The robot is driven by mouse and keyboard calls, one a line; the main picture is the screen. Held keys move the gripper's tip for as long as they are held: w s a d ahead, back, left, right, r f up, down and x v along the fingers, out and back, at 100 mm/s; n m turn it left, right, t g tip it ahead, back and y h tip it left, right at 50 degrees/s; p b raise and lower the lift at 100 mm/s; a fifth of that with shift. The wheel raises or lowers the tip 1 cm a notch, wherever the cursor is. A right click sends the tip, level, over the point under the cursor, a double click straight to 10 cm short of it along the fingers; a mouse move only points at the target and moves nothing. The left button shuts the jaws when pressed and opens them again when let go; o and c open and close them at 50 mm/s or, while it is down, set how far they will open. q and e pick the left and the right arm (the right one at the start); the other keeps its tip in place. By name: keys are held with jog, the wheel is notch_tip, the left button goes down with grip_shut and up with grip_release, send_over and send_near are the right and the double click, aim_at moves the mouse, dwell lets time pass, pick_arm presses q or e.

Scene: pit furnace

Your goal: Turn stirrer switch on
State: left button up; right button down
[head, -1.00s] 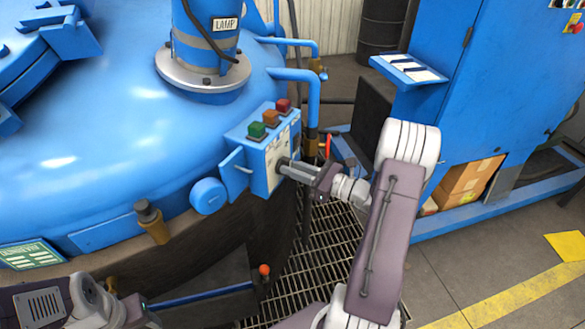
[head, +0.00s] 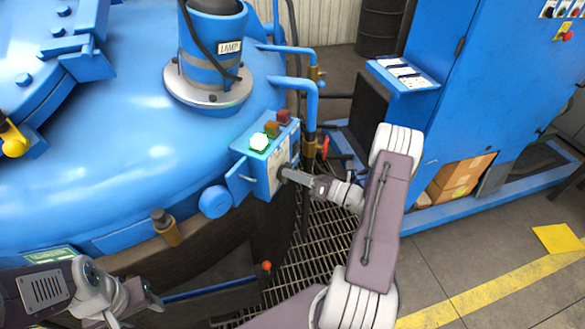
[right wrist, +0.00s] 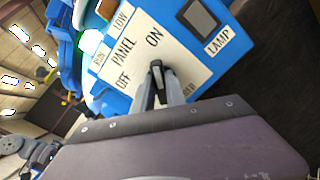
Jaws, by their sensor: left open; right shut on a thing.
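The blue control box (head: 265,160) is on the side of the big blue vessel. Its green lamp (head: 259,142) glows bright; the orange and red lamps beside it look dull. My right gripper (head: 285,173) is at the box's white front plate. In the right wrist view the gripper (right wrist: 157,82) is shut on a small dark switch knob (right wrist: 156,66), mostly hidden between the fingers. The plate (right wrist: 138,50) reads PANEL, ON and OFF; a label by the knob is partly covered. My left gripper (head: 150,303) is open and empty at the lower left.
A handle (head: 240,175) and round blue cap (head: 215,202) stick out left of the box. Pipes (head: 312,105) rise behind it. A blue cabinet (head: 480,90) stands right; grating (head: 315,250) lies below.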

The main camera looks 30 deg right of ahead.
jog(key=shift+m+p, duration=0.45)
jog(key=shift+m, duration=0.25)
jog(key=c, duration=1.4)
grip_release()
jog(key=shift+d, duration=0.1)
jog(key=shift+o, duration=0.2)
jog(key=v, duration=0.9)
